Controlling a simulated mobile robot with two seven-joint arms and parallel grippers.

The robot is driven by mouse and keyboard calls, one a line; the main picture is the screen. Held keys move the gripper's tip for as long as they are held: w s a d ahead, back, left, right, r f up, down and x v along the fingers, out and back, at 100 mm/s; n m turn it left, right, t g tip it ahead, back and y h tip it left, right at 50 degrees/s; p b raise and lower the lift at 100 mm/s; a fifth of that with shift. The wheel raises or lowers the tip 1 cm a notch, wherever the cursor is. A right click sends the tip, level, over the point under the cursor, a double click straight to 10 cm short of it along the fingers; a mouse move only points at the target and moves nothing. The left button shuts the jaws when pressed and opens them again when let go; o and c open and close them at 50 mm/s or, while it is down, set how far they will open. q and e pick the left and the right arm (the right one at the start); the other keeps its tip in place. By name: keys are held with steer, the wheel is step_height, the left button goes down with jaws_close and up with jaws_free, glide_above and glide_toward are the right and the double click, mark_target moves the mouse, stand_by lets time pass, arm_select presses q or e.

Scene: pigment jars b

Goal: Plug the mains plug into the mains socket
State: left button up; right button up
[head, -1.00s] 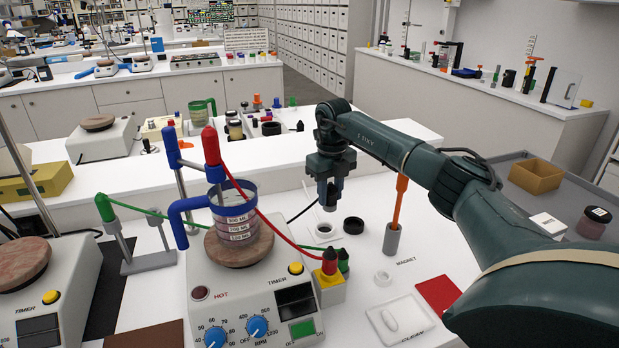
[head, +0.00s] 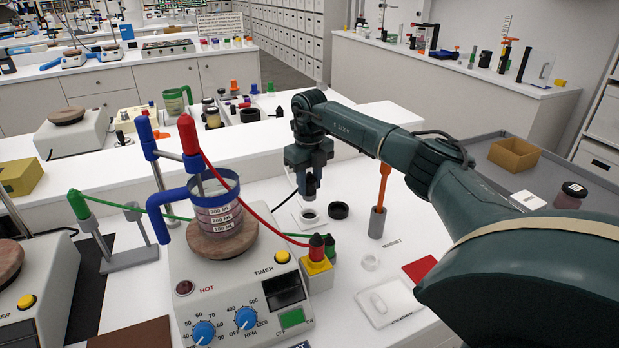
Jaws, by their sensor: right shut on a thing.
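My right gripper (head: 309,180) points down over the white bench and is shut on the mains plug (head: 311,192), a small dark piece showing below the jaws. A black cord (head: 284,202) runs from there down and left behind the hotplate. Just below the plug is a pale square fitting with a dark round recess (head: 309,215), which looks like the mains socket. The plug appears above it with a small gap; exact alignment cannot be told. The jaws hide most of the plug. My left gripper is not in view.
A hotplate (head: 240,300) with a blue-handled beaker (head: 217,205) stands left. A yellow block (head: 316,272) with red and green plugs is in front of the fitting. A black ring (head: 338,210) and an orange-handled rod in a grey holder (head: 377,222) stand right.

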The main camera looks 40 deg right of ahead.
mark_target(309, 196)
step_height(309, 196, down, 3)
steer(key=shift+f+b, duration=0.2)
steer(key=shift+b, duration=0.5)
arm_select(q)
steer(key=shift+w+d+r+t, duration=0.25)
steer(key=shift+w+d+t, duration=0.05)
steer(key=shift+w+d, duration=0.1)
arm_select(e)
steer(key=shift+f, duration=0.15)
arm_select(q)
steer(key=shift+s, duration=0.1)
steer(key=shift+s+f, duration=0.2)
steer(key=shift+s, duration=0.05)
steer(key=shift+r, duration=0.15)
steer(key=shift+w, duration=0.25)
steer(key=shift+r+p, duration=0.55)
steer(key=shift+p, duration=0.1)
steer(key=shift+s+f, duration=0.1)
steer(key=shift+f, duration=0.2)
arm_select(e)
steer(key=shift+f, duration=0.4)
